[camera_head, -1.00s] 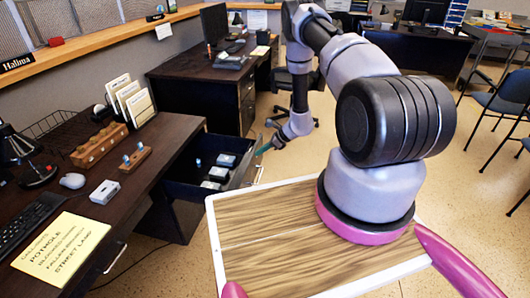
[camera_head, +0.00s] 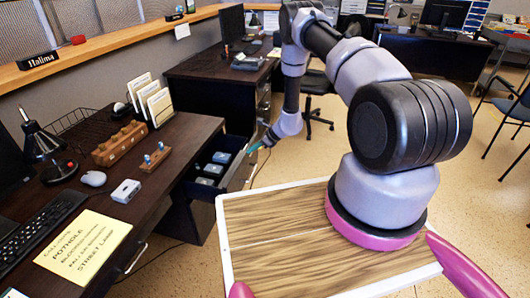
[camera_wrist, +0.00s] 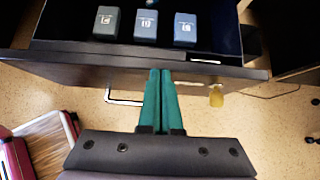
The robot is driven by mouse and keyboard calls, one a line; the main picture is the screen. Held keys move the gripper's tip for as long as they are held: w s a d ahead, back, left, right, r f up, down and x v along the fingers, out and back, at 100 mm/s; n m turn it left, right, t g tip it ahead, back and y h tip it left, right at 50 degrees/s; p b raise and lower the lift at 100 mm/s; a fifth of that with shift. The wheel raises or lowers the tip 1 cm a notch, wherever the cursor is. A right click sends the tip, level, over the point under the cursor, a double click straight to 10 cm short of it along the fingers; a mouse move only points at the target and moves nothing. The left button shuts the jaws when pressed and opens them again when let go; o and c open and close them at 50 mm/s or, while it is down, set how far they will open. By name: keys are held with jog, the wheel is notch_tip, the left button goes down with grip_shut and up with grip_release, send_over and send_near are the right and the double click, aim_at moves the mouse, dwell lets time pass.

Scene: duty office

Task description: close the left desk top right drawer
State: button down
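The left desk (camera_head: 140,200) has its top right drawer (camera_head: 238,168) partly open, with several small boxes inside. In the wrist view the dark drawer front (camera_wrist: 100,62) runs across the frame, with a metal handle (camera_wrist: 124,100) below it. A key with a yellow tag (camera_wrist: 216,95) hangs to the right. My gripper (camera_wrist: 160,74) has its two teal fingers together, with nothing seen between them. Its tips are at the drawer front, seemingly touching it. In the head view my gripper (camera_head: 252,148) is at the outer side of the drawer.
The desk top holds a lamp (camera_head: 42,145), keyboard (camera_head: 38,225), yellow note (camera_head: 84,246), wooden block (camera_head: 120,143) and file holder (camera_head: 155,100). A second desk (camera_head: 215,88) and a chair (camera_head: 318,85) stand behind. Open floor lies to the right.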

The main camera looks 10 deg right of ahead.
jog(key=w+a, duration=0.7)
jog(key=a, duration=0.6)
jog(key=shift+w, duration=0.15)
jog(key=shift+d, duration=0.1)
